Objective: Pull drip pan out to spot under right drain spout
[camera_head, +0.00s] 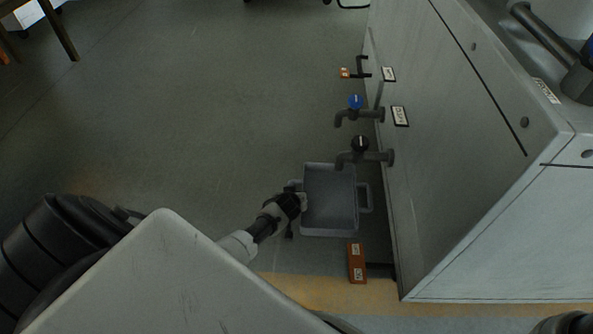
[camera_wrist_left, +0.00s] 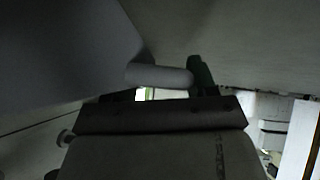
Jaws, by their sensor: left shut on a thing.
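The grey rectangular drip pan (camera_head: 328,205) lies on the floor beside the grey cabinet, with a handle at each side. My left gripper (camera_head: 296,201) is shut on its left handle. In the left wrist view the round handle bar (camera_wrist_left: 158,76) lies at the fingers (camera_wrist_left: 170,88), with the grey pan wall (camera_wrist_left: 60,50) to the left. Two drain spouts stick out from the cabinet: one with a black knob (camera_head: 360,144), just above the pan's far edge in the picture, and one with a blue knob (camera_head: 355,101) farther away. My right gripper is not seen.
The cabinet (camera_head: 450,200) bounds the right side. An orange labelled block (camera_head: 357,263) sits near the pan's near edge, and a smaller orange piece (camera_head: 345,73) is by the far fitting. A yellow floor stripe (camera_head: 320,292) runs in front. Open floor (camera_head: 200,100) lies left.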

